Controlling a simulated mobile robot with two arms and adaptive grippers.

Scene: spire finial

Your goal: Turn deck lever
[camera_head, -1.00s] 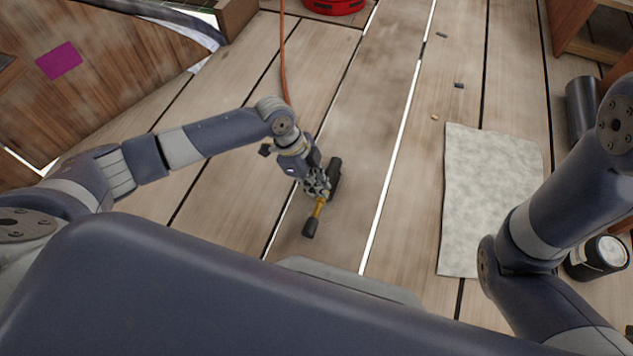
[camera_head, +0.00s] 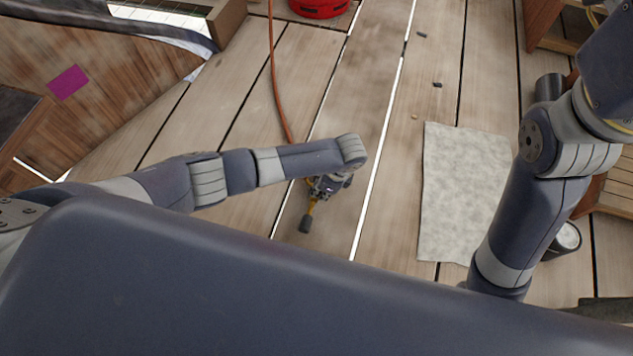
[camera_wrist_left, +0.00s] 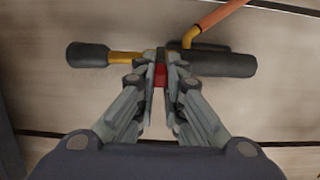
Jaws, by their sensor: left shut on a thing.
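A dark cylindrical body (camera_wrist_left: 225,65) lies to the right, with an orange hose joined by a yellow elbow. My left gripper (camera_head: 325,186) is shut on the lever; in the wrist view its fingertips (camera_wrist_left: 160,68) close around a small red part beside the bar. My forearm hides the body in the head view. My right gripper is out of view.
An orange hose (camera_head: 273,75) runs up the deck to near a red bucket (camera_head: 319,8). A pale sheet (camera_head: 460,190) lies on the planks to the right. A dark can (camera_head: 563,240) stands beyond my right arm. A wooden panel (camera_head: 80,100) borders the left.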

